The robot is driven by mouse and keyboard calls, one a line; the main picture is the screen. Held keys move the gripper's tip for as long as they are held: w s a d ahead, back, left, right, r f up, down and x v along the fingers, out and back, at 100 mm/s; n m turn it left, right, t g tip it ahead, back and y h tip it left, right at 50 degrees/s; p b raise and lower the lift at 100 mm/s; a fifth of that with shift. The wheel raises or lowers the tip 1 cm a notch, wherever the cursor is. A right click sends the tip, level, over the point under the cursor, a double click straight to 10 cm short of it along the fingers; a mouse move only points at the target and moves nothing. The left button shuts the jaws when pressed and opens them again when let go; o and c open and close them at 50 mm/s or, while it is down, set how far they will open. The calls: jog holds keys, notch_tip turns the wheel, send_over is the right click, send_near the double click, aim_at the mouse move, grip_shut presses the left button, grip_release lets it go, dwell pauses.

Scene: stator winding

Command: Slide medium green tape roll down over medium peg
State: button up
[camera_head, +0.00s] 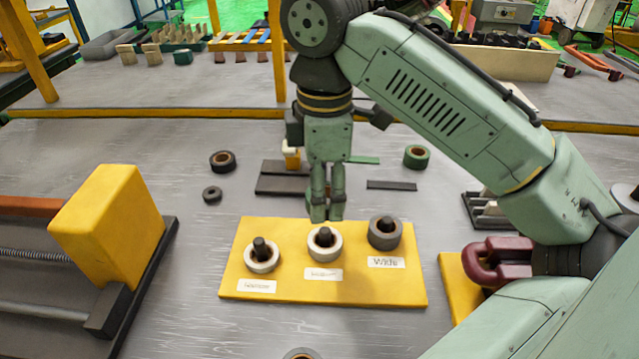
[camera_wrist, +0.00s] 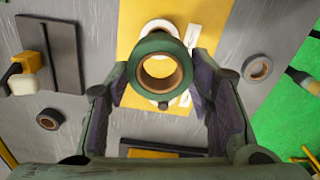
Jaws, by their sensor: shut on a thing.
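My gripper (camera_head: 328,212) hangs above the yellow board (camera_head: 400,290), just behind the middle peg (camera_head: 324,238). It is shut on a green tape roll (camera_wrist: 138,80), which shows between the fingers in the wrist view with its brown core facing the camera. In the head view the held roll blends with the green fingers and I cannot make out its outline. A white roll (camera_head: 315,253) sits around the middle peg. The held roll appears above the board and apart from that peg; the wrist view partly hides what lies beneath it.
A white roll (camera_head: 262,266) sits around the left peg, and a grey roll (camera_head: 385,240) around the right peg labelled wide. Another green roll (camera_head: 416,157) and dark rolls (camera_head: 222,161) lie on the table behind. A yellow block (camera_head: 105,225) stands left.

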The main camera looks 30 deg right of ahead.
aim_at(322, 230)
jog(key=shift+f+b, duration=2.3)
jog(key=shift+f, duration=0.1)
jog(key=shift+w+f+b, duration=0.1)
jog(key=shift+f+b, duration=0.4)
jog(key=shift+f, duration=0.6)
jog(key=o, duration=1.2)
jog(key=shift+o, duration=0.2)
jog(key=shift+r, duration=0.15)
notch_tip(322, 230, up, 7)
jog(key=shift+r, duration=0.15)
